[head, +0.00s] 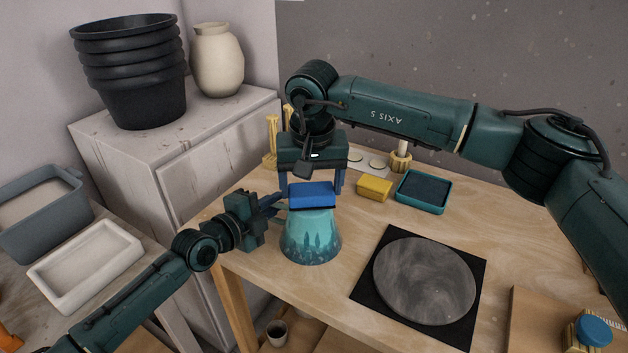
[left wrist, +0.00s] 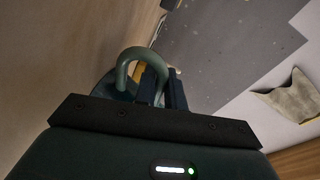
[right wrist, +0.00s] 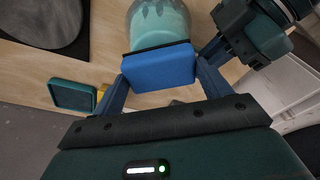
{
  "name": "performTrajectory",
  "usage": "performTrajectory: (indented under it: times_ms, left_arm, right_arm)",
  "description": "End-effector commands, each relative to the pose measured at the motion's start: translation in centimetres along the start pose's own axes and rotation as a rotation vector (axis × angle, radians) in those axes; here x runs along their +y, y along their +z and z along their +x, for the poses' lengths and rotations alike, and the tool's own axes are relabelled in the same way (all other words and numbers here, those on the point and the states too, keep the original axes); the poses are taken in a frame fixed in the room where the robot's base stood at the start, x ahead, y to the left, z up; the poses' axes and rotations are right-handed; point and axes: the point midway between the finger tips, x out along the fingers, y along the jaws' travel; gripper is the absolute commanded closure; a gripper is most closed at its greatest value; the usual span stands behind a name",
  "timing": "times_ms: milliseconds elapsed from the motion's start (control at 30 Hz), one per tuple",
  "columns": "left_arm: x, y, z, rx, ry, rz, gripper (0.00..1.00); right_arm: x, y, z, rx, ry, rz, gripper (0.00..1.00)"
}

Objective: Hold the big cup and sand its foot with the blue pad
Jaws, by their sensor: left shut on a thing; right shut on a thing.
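The big cup (head: 311,240), teal with a darker drip pattern, is upside down at the table's near left edge, its narrow foot end up. My left gripper (head: 270,206) is shut on its handle from the left; the handle loop (left wrist: 128,60) shows between the fingers in the left wrist view. My right gripper (head: 312,186) points down, shut on the blue pad (head: 312,196). The pad is right over the foot and hides it; in the right wrist view the pad (right wrist: 160,68) appears against the cup (right wrist: 157,24). Firm contact cannot be told.
A grey round disc (head: 425,280) on a black square lies right of the cup. A yellow sponge (head: 374,189) and a teal tray (head: 423,191) with a dark pad are behind. A wooden board with a blue-topped brush (head: 592,332) is at front right.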

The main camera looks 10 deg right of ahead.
Motion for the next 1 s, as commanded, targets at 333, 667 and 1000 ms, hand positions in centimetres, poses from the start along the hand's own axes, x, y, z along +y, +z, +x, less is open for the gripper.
performTrajectory:
  times_ms: [333,667,1000]
  left_arm:
    - [0.2,0.0,0.0,0.0,0.004,0.001,1.0]
    - [0.2,0.0,0.0,0.0,0.004,0.001,1.0]
    - [0.2,0.0,0.0,0.0,0.004,0.001,1.0]
  right_arm:
    - [-1.0,1.1,-0.2,0.0,0.0,0.0,0.42]
    - [-1.8,0.7,-0.2,0.001,0.0,0.0,0.42]
    - [-2.2,0.5,0.0,0.001,-0.001,0.0,0.42]
